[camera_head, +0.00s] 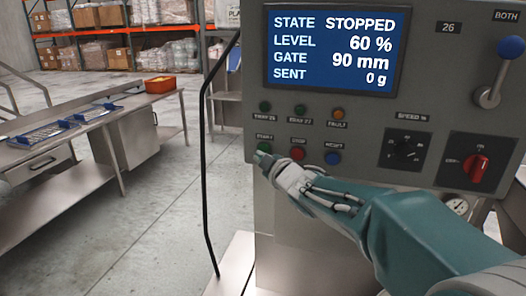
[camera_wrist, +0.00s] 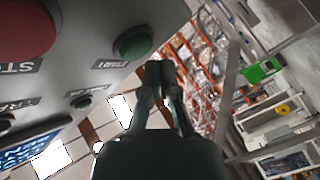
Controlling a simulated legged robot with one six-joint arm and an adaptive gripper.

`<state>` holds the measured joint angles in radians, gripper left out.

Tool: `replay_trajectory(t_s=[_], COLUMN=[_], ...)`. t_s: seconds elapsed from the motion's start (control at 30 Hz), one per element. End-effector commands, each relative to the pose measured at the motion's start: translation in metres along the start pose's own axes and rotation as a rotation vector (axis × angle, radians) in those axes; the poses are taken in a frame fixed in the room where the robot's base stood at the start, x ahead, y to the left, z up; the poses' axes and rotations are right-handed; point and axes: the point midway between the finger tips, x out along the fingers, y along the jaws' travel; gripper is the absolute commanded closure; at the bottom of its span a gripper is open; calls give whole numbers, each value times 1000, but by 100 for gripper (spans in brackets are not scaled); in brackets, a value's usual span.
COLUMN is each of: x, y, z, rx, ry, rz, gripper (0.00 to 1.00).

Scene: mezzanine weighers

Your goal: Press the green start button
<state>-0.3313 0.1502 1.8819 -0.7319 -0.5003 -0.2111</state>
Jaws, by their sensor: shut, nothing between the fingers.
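The green start button (camera_head: 264,147) is at the lower left of the grey control panel (camera_head: 262,114), above my gripper (camera_head: 264,158) in the head view. In the wrist view the green button (camera_wrist: 136,42) is large, with a START label beside it. My gripper (camera_wrist: 158,74) is shut and empty, its tips just below and right of the button there. I cannot tell whether the tips touch the panel. The display (camera_head: 333,50) reads STATE STOPPED, LEVEL 60 %, GATE 90 mm, SENT 0 g.
The red stop button (camera_head: 297,153) and blue reset button (camera_head: 332,157) are close right of the green one. A speed knob (camera_head: 404,149), red rotary switch (camera_head: 478,169) and lever (camera_head: 497,80) are farther right. A thin black rail (camera_head: 204,160) stands left of the panel.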

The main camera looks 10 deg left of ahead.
Motion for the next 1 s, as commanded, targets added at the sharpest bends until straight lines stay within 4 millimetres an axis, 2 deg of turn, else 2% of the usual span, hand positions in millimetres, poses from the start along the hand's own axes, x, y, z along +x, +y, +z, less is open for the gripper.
replay_trajectory(t_s=[1.0], x=[4], y=[6], z=[4], rx=[0], ry=[0], rz=[0], gripper=[100])
